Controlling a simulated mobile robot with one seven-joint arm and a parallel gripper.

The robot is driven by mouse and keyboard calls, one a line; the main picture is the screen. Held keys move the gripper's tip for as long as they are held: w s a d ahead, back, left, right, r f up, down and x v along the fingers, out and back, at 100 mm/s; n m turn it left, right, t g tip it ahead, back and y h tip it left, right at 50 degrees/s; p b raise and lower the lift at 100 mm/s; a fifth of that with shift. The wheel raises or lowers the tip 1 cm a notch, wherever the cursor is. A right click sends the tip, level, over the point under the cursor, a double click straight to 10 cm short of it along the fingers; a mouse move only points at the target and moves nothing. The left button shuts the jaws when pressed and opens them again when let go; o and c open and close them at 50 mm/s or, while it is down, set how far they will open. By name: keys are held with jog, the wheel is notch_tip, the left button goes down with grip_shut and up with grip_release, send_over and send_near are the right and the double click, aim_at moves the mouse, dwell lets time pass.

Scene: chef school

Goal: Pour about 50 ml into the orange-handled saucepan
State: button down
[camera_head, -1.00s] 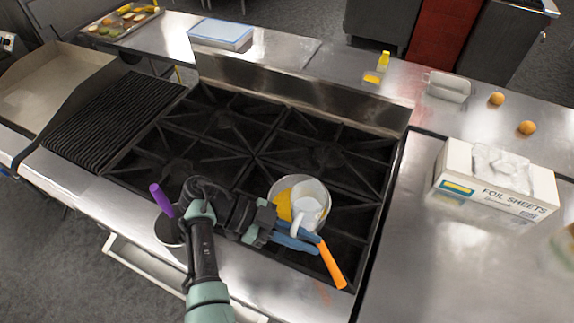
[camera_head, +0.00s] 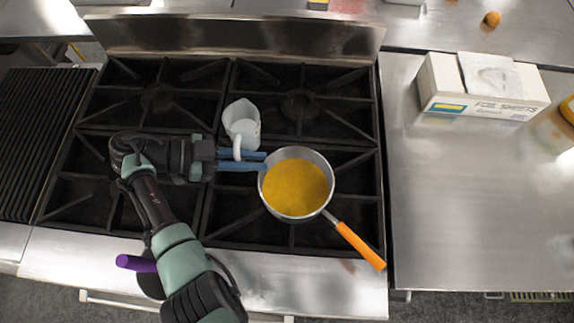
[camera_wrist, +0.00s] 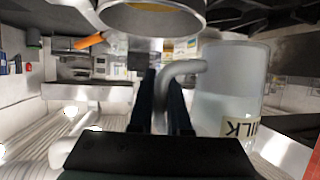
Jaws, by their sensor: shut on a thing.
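The saucepan (camera_head: 330,190) stands on the front right of the stove, with its orange handle (camera_head: 360,246) pointing to the front right. It holds yellow-orange liquid (camera_head: 296,187). My gripper (camera_head: 262,161) is shut on the handle of a white jug (camera_head: 243,122), which is just left of and behind the pan. In the wrist view the jug (camera_wrist: 225,88) is at the right, partly see-through, with pale contents and a partly visible label ending in "ILK". The pan's rim (camera_wrist: 150,22) shows at the top there. The jug's exact tilt is hard to tell.
The black stove grates (camera_head: 160,100) surround the pan. A foil sheets box (camera_head: 482,90) stands on the steel counter (camera_head: 450,200) to the right, whose front part is mostly clear. A purple handle (camera_head: 136,263) shows by the stove's front edge. A ribbed griddle (camera_head: 40,140) is at the left.

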aim_at(260, 180)
notch_tip(260, 180, down, 4)
jog(key=b, duration=0.3)
jog(key=shift+f, duration=0.25)
jog(key=shift+s+d+f+m+t+y+b, duration=0.15)
jog(key=shift+m+y+b, duration=0.1)
jog(key=shift+y+b, duration=0.2)
jog(key=shift+d+f+m+t+y+b, duration=0.15)
jog(key=shift+m+y+b, duration=0.1)
jog(key=shift+y+b, duration=0.2)
jog(key=shift+s+d+r+y+p, duration=0.15)
jog(key=shift+r+y+p, duration=0.35)
jog(key=shift+p, duration=0.25)
jog(key=shift+s+d+r+m+t+y+p, duration=0.1)
jog(key=shift+m+t+y+p, duration=0.5)
jog(key=shift+y, duration=0.35)
jog(key=shift+w+r+m+t+y+p, duration=0.1)
jog(key=shift+m+t+y+p, duration=0.3)
jog(key=shift+y+p, duration=0.45)
jog(key=shift+s+d+m+t+y+p, duration=0.1)
jog(key=shift+m+t+y+p, duration=0.4)
jog(key=shift+y, duration=0.6)
jog(key=shift+a+r+y, duration=0.15)
jog(key=shift+y, duration=0.15)
